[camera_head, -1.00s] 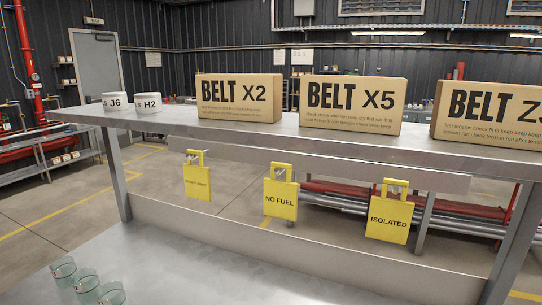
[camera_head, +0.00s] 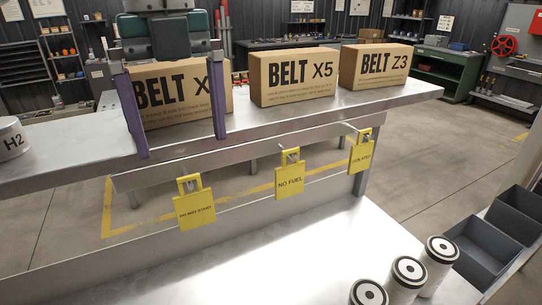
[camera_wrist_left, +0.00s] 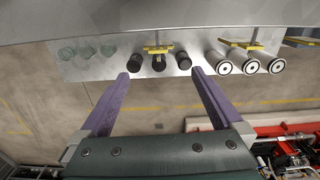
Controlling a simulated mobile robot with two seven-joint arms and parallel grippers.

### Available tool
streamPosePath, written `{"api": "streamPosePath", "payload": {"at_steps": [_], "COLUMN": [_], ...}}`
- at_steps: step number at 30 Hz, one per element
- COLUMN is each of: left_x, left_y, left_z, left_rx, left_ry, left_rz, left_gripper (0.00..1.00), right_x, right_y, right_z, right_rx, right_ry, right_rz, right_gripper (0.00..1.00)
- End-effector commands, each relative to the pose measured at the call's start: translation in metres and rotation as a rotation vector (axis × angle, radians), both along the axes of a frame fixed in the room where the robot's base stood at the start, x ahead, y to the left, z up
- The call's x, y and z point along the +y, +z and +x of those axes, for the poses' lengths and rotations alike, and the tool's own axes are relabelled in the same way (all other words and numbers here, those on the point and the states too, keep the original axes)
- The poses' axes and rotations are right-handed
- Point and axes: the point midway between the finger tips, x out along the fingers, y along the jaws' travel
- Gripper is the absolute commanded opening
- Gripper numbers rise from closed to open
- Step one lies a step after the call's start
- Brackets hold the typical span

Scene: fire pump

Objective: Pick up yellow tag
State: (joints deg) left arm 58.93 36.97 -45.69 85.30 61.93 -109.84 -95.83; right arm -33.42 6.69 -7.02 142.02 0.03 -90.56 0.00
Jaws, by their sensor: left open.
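Three yellow tags hang from hooks on the rail under the shelf in the head view: "DO NOT START" (camera_head: 194,208) on the left, "NO FUEL" (camera_head: 289,182) in the middle, "ISOLATED" (camera_head: 361,156) on the right. My left gripper (camera_head: 181,146) is open and empty, its purple fingers pointing down in front of the BELT X2 box, above the "DO NOT START" tag in the picture. In the left wrist view the open fingers (camera_wrist_left: 160,75) are spread apart, with one yellow tag (camera_wrist_left: 157,48) seen edge-on beyond the gap between them. My right gripper is out of view.
The metal shelf (camera_head: 413,92) carries the BELT X2 (camera_head: 160,112), BELT X5 (camera_head: 292,77) and BELT Z3 (camera_head: 378,66) boxes and a white H2 container (camera_head: 12,138). White cylinders (camera_head: 405,278) stand on the bench (camera_head: 260,265) below. Grey bins (camera_head: 490,243) are at right.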

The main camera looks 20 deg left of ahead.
Motion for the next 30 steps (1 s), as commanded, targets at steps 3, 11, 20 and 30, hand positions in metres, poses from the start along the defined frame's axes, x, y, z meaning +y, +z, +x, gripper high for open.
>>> {"api": "streamPosePath", "payload": {"at_steps": [3,11,20,30], "left_x": [0.003,0.002,0.010,0.011], "left_y": [0.004,-0.033,-0.064,-0.093], "left_z": [0.001,0.002,0.006,0.007], "left_rx": [0.006,0.006,0.008,0.001], "left_ry": [-0.038,-0.036,-0.033,-0.036], "left_rz": [0.001,-0.002,0.000,0.001], "left_gripper": [1.00,1.00,1.00,1.00], "right_x": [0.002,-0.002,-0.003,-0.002], "right_y": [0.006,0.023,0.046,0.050], "right_z": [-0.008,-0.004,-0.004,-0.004], "right_rx": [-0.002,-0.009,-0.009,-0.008], "right_ry": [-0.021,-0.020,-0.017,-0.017], "right_rz": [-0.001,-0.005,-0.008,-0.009], "right_gripper": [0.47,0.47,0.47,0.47]}}
